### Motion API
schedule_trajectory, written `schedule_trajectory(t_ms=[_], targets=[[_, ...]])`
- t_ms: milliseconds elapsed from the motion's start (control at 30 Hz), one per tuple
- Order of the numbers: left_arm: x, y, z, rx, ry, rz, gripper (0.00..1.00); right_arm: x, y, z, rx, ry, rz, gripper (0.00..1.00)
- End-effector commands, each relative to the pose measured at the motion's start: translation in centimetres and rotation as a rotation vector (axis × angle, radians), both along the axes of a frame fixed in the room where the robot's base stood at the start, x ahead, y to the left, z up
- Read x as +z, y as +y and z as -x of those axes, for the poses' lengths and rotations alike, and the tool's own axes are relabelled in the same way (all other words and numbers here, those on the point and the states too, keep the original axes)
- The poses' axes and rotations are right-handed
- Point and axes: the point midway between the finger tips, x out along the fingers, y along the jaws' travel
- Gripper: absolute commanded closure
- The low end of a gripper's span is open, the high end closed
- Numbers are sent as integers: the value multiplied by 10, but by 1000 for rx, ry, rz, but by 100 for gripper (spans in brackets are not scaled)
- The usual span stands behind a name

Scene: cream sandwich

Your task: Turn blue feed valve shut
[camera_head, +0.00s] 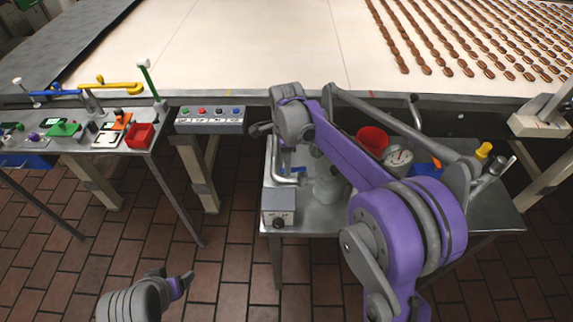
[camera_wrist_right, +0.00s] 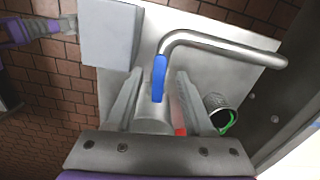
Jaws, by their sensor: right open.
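The blue valve handle (camera_wrist_right: 159,78) stands out in the right wrist view, beside the start of a bent grey pipe (camera_wrist_right: 225,42). In the head view a small blue piece (camera_head: 297,169) shows by the same pipe on the metal table. My right gripper (camera_wrist_right: 160,82) is open, its two fingers seen on either side of the blue handle. I cannot tell how deep the handle sits between them; no grip shows. In the head view my purple right arm hides part of the table. My left gripper (camera_head: 176,279) hangs low over the floor, its jaws unclear.
A grey box with a dark knob (camera_head: 279,207) stands at the table's near left corner. A red container (camera_head: 372,139), gauge (camera_head: 399,157) and yellow piece (camera_head: 484,150) sit farther right. The conveyor (camera_head: 240,50) runs behind. A button panel (camera_head: 209,121) is left of the table.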

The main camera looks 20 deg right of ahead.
Motion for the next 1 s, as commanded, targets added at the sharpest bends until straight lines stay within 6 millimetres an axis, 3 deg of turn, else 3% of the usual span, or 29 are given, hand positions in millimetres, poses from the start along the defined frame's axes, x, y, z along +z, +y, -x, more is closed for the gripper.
schedule_trajectory(t_ms=[200,467,767,1000], targets=[[-1,0,0,0,1,0,26,-17,0,0,0,0,0,48],[-1,0,0,0,1,0,26,-18,0,0,0,0,0,48],[-1,0,0,0,1,0,26,-18,0,0,1,0,0,98],[-1,0,0,0,1,0,26,-18,0,0,1,0,0,100]])
